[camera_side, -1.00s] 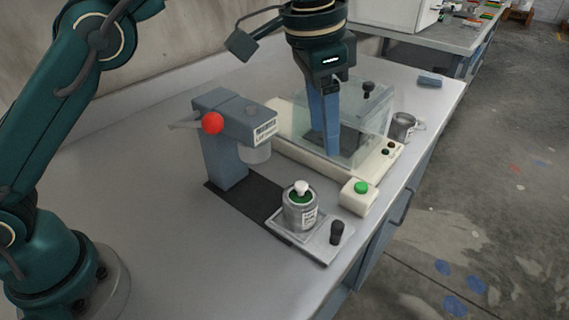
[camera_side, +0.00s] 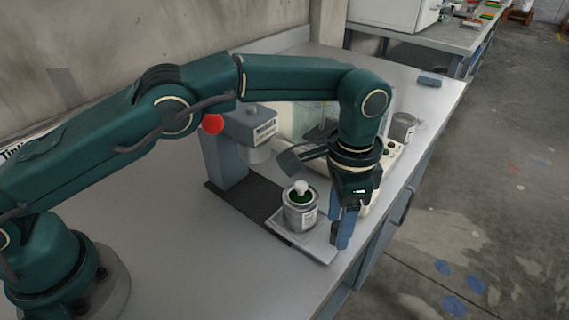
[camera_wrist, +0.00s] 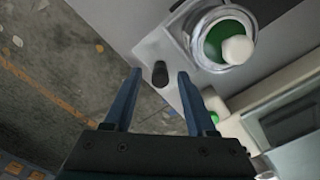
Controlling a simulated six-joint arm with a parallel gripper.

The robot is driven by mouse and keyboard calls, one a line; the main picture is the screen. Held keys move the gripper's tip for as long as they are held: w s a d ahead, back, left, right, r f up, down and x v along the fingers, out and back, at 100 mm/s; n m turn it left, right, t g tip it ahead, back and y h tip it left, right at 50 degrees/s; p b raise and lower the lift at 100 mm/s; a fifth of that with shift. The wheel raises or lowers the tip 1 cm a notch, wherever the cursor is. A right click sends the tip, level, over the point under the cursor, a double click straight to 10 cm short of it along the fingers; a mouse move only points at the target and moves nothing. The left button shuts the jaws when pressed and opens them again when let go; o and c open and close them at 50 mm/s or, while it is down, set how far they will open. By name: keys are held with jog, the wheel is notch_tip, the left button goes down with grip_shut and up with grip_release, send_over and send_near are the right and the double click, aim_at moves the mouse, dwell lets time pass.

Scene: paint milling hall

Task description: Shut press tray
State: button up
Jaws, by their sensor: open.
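The press tray (camera_side: 314,249) is a light metal plate pulled out in front of the grey press (camera_side: 228,158). A paint can (camera_side: 299,216) with green contents and a white knob-like object on top stands on it. The tray's black knob (camera_wrist: 160,73) is at its front end. My gripper (camera_side: 342,238) is over that end, fingers pointing down, partly hiding the knob in the side view. In the wrist view my gripper (camera_wrist: 159,75) is open, and the knob appears between its fingertips. I cannot tell if either finger touches it.
A dark base strip (camera_side: 238,202) runs from the press to the tray. A cream machine, largely behind my arm, and a metal mug (camera_side: 403,127) stand further back. A green button (camera_wrist: 214,117) is close by. The bench's front left is clear.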

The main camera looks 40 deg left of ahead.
jog(key=shift+f, duration=0.65)
grip_shut()
dwell(1.0)
